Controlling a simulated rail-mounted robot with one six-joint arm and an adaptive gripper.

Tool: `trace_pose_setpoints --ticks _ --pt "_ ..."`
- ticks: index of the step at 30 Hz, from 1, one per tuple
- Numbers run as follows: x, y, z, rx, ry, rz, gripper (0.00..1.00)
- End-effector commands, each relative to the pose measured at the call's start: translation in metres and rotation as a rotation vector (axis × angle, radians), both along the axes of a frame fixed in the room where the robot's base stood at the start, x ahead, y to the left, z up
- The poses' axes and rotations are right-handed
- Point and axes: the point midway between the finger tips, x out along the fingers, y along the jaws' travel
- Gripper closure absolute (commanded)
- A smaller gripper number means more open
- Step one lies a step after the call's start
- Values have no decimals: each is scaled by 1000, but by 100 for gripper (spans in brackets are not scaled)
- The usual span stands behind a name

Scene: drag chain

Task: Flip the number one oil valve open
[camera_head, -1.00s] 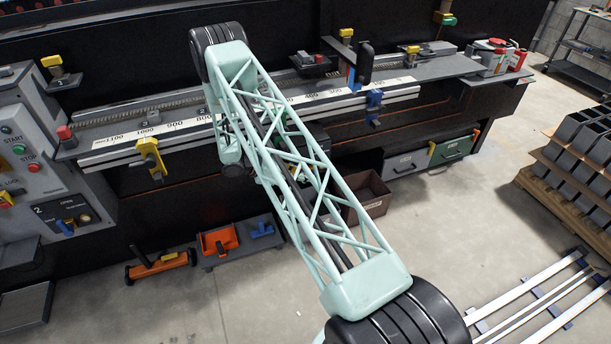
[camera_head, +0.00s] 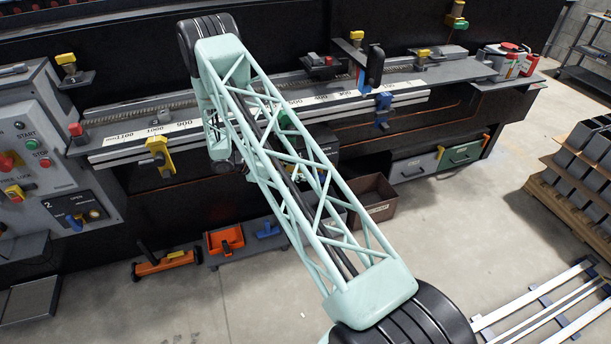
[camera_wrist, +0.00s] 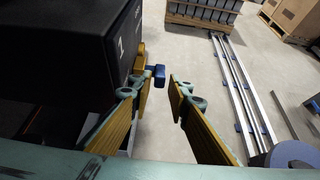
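A dark box marked 1 (camera_wrist: 95,50) fills the upper left of the wrist view. A blue handle (camera_wrist: 159,76) with a yellow part (camera_wrist: 139,60) sticks out from its right side; it looks like the number one oil valve, but its lettering is not readable. My gripper (camera_wrist: 161,82) is open, with yellow and teal fingers. The blue handle shows between the fingertips, close to the left one; I cannot tell whether they touch. In the head view my own arm mostly hides the gripper, and I cannot make out this valve there.
A grey control panel (camera_head: 30,178) with a plate marked 2 stands at the left. A long measuring rail (camera_head: 130,146) with a yellow clamp (camera_head: 160,155) runs along the machine.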

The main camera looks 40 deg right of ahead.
Motion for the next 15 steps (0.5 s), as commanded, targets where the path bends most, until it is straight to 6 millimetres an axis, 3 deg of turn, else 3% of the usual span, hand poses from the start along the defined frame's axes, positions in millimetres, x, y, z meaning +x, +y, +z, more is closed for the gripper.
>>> trace_pose_setpoints --ticks 13,15 --pt "2 6 3 0 0 0 83" --pt "2 6 3 1 0 0 89"
